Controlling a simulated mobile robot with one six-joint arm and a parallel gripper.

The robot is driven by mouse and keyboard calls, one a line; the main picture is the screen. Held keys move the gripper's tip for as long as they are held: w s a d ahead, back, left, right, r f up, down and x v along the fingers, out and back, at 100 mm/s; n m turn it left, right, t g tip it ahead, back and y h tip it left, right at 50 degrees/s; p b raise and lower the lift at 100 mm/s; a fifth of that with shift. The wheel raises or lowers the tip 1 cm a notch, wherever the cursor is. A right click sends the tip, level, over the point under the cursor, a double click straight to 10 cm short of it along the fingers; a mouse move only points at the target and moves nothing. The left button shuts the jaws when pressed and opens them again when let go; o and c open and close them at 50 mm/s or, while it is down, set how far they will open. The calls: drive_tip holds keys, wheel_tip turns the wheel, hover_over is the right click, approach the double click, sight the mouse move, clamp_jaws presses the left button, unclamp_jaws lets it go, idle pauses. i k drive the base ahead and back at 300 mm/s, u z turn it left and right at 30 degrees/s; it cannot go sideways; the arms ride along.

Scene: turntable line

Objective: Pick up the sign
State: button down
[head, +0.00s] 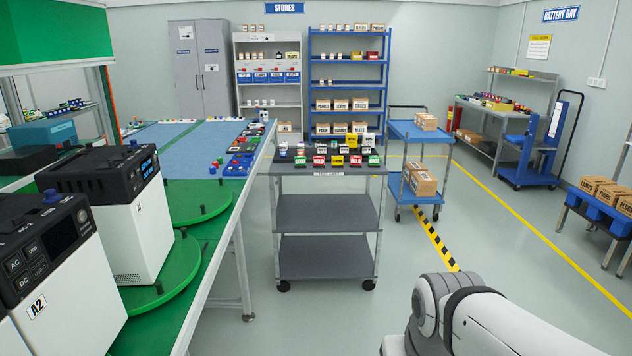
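Several small upright labelled pieces in yellow, red, green and white stand on the top of a grey cart (325,212) in the middle of the head view. Wall signs also show: a blue STORES sign (284,8), a blue BATTERY BAY sign (561,14) and a yellow-topped notice (539,47). My arm shows at the lower right, but my gripper is outside the view.
A long bench (195,137) with green turntables (160,284) and white units (133,235) fills the left. A blue trolley (408,133) with boxes stands behind the cart to the right. Shelves (346,70) line the back wall.

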sight(300, 161)
drive_tip(key=i, duration=1.1)
